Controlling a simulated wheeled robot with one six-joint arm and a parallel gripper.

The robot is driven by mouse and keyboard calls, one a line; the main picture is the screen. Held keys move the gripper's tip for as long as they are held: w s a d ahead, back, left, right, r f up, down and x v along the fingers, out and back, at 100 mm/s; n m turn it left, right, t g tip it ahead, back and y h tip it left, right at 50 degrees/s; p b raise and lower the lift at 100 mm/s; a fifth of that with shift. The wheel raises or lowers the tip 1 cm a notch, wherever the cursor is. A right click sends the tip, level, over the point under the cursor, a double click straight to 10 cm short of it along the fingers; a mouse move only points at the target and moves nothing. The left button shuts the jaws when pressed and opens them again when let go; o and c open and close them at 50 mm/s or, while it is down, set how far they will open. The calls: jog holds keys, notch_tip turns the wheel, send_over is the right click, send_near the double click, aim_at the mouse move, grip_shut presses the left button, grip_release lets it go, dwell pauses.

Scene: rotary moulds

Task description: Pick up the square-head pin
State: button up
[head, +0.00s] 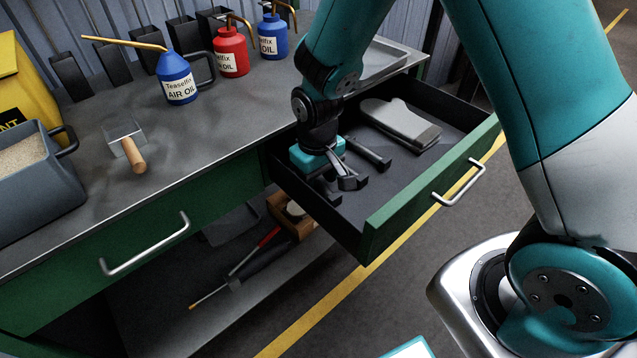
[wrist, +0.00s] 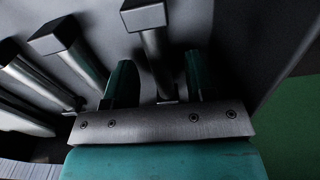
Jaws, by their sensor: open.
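My gripper (head: 318,158) is down inside the open drawer, at its left end, with its dark pins. In the wrist view, the two teal fingers of my gripper (wrist: 157,80) are apart. A dark metal pin with a square, blocky head (wrist: 145,15) has its shaft between the fingers; I cannot tell whether they touch it. A second pin with a blocky head (wrist: 56,36) lies left of the fingers.
The green drawer (head: 420,195) stands pulled out, its walls close around my gripper. Grey gloves (head: 402,124) lie at its far end. The bench holds a blue oil can (head: 179,84), a red oil can (head: 230,52), and a wooden-handled scoop (head: 128,145). A shelf lies below.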

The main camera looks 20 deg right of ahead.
jog(key=shift+f, duration=0.35)
grip_shut()
jog(key=shift+r, duration=0.1)
